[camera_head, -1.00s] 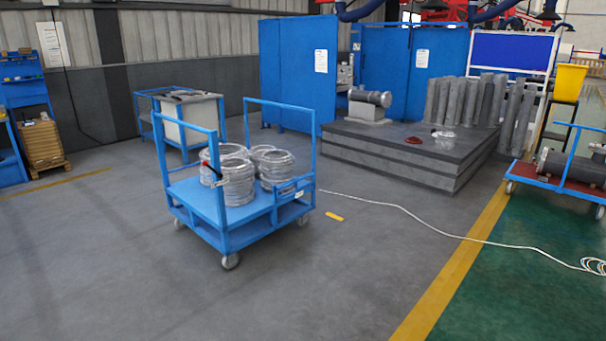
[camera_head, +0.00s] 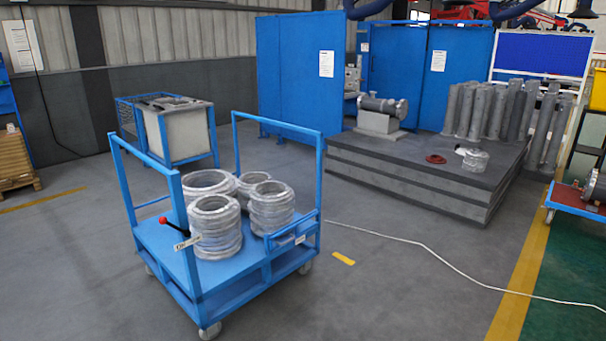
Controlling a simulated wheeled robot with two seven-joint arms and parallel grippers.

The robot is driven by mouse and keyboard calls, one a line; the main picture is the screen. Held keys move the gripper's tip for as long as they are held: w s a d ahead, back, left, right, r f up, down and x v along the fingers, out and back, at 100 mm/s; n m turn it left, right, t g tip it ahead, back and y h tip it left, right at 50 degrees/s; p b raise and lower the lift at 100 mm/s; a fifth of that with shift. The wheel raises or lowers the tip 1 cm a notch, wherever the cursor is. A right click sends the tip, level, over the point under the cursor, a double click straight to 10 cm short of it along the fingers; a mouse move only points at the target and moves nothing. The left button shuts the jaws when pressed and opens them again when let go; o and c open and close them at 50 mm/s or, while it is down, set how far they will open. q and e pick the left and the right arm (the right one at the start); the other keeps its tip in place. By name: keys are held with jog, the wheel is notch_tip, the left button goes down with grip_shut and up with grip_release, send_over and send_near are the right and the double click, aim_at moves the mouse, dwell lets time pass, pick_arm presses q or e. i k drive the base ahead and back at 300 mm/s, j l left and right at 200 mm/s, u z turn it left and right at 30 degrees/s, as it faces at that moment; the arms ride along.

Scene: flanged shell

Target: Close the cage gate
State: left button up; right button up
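I cannot tell for sure which part is the cage gate. A blue mesh-sided frame (camera_head: 165,160), like a small cage, stands at the back left with a pale grey box (camera_head: 178,132) in it. I cannot make out a gate on it. Tall blue panels (camera_head: 283,80) stand at the back, with more blue panels (camera_head: 400,65) to their right. A gap between them shows some machinery. A white sheet hangs on each panel group. Neither of my grippers is in view.
A blue trolley (camera_head: 160,236) with several wrapped coils (camera_head: 215,228) and a red-tipped lever stands close in front. A white cable (camera_head: 440,258) crosses the floor.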

aim_at(317, 213)
jog(key=i, duration=1.05)
jog(key=i+l, duration=0.35)
jog(key=i+l+u, duration=0.15)
jog(key=i+l, duration=0.6)
jog(key=l, duration=0.15)
jog(key=i+l+u, duration=0.15)
jog(key=i+l, duration=0.15)
jog(key=l, duration=0.15)
jog(key=i+l, duration=0.35)
jog(key=i+l+u, duration=0.1)
jog(key=i+l, duration=0.2)
jog(key=l, duration=0.3)
